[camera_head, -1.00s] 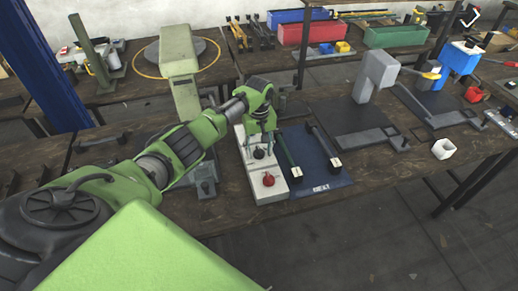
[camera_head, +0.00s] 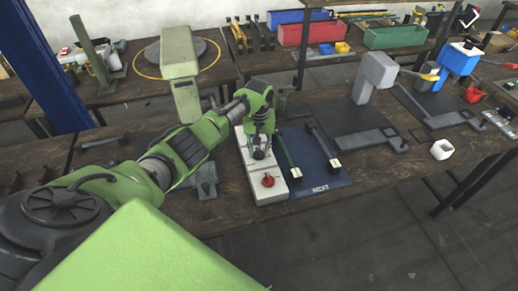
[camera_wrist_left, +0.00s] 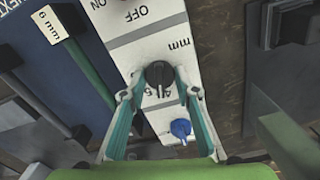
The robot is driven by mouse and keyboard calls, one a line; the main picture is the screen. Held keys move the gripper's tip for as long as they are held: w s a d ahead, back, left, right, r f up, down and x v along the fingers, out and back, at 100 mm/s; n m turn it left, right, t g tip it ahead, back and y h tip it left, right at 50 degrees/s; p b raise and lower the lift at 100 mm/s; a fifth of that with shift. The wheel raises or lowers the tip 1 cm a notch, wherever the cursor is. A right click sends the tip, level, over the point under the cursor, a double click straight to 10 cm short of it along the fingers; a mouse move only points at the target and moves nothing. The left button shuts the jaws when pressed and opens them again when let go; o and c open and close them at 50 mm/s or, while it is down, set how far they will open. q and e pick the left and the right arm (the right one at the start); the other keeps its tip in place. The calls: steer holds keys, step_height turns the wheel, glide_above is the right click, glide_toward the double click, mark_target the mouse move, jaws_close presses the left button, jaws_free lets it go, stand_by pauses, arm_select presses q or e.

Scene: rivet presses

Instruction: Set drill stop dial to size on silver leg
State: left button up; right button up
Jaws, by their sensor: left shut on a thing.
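A black dial (camera_wrist_left: 158,73) sits on a white panel (camera_wrist_left: 135,35) marked OFF and mm. It also shows in the head view (camera_head: 259,154) below my left gripper (camera_head: 260,143). My left gripper is shut on the dial, with a finger on either side of it in the left wrist view (camera_wrist_left: 158,90). A green rod with a white end tag (camera_head: 290,155) and a grey rod with a white end tag (camera_head: 322,145) lie on a blue mat (camera_head: 330,182) marked NEXT, to the panel's right. My right gripper is not in view.
A red knob (camera_head: 268,181) stands at the panel's front end, and a blue knob (camera_wrist_left: 180,128) stands beyond the dial. A green press (camera_head: 181,75) is behind left. A grey press (camera_head: 375,75) and white cup (camera_head: 442,149) are at right.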

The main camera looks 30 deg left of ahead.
mark_target(259, 151)
arm_select(q)
steer(key=m+p, duration=0.1)
steer(key=m, duration=0.5)
steer(key=shift+m, duration=0.3)
stand_by(0.5)
steer(key=o, duration=1.1)
step_height(259, 151, up, 12)
